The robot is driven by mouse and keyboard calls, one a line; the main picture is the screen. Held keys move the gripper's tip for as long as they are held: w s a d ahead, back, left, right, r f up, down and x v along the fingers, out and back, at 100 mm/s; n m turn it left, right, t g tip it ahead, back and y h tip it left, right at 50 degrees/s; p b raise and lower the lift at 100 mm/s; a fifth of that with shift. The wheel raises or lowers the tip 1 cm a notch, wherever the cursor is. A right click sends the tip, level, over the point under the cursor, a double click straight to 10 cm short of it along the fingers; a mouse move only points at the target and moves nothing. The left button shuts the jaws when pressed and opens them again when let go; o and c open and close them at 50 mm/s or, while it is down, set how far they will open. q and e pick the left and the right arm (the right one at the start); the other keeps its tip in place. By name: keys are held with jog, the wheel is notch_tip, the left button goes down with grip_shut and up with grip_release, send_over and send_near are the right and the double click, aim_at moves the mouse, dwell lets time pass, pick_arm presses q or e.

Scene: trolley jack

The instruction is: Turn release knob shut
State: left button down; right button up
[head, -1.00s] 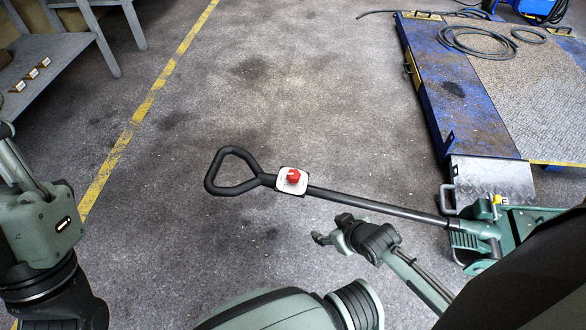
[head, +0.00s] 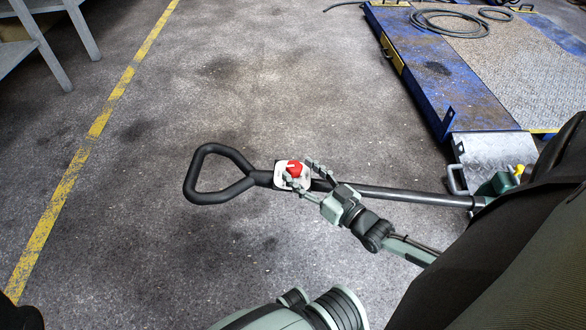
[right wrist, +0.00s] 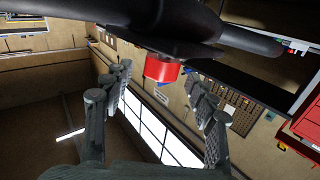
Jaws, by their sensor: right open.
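The red release knob (head: 294,169) sits on a pale plate (head: 281,181) on the black jack handle (head: 222,190), left of the handle's long bar. My right gripper (head: 298,174) is open at the right side of the knob, its fingers pointing towards it. In the right wrist view the knob (right wrist: 162,68) shows beyond and between the two spread fingers (right wrist: 160,92), with the dark handle behind it. I see no finger closed on the knob. My left gripper is not in view.
The green jack body (head: 497,184) is partly hidden behind my right arm. A blue-edged lift platform (head: 440,75) with a coiled hose (head: 455,22) stands at the upper right. A grey bench (head: 28,50) stands at the upper left. The floor left of the handle is clear.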

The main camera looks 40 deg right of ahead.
aim_at(300, 171)
jog(key=shift+w+a, duration=0.2)
jog(key=shift+w, duration=1.3)
